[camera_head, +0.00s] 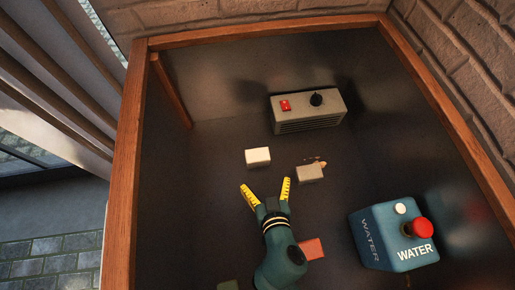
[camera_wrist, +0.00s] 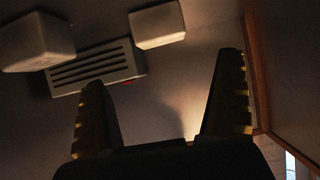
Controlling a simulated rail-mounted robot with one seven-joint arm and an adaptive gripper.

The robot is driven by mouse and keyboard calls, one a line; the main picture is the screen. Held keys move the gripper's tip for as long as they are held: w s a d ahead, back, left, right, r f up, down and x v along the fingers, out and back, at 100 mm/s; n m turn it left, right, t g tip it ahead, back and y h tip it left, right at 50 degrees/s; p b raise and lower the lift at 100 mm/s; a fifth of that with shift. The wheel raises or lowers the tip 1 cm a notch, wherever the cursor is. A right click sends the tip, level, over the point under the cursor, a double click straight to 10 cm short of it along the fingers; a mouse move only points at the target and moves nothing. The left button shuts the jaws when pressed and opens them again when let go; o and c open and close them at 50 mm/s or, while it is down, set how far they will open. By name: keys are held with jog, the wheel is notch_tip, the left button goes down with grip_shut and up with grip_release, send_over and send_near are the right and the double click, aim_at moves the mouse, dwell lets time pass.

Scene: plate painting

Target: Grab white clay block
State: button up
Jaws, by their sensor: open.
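The white clay block (camera_head: 258,157) lies in the dark booth in the head view, ahead of my gripper (camera_head: 267,189). My gripper's two yellow-ridged fingers are spread wide with nothing between them, and the block is apart from the fingertips. In the wrist view, the pale block at top centre (camera_wrist: 157,24) appears to be this white block, beyond the open fingers (camera_wrist: 163,80).
A greyer block (camera_head: 309,173) lies right of the white one, close to my right fingertip. A reddish block (camera_head: 312,249) sits beside my wrist. A vented box (camera_head: 308,112) stands behind; a blue WATER box (camera_head: 391,240) is at right. Floor left of the white block is clear.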

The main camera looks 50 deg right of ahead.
aim_at(259, 161)
jog(key=b+x, duration=0.2)
jog(key=x, duration=0.5)
jog(key=shift+w+d, duration=0.2)
jog(key=b+x, duration=0.3)
jog(key=x, duration=0.2)
jog(key=shift+w+d+f, duration=0.1)
jog(key=shift+w+f, duration=0.15)
jog(key=shift+f, duration=0.05)
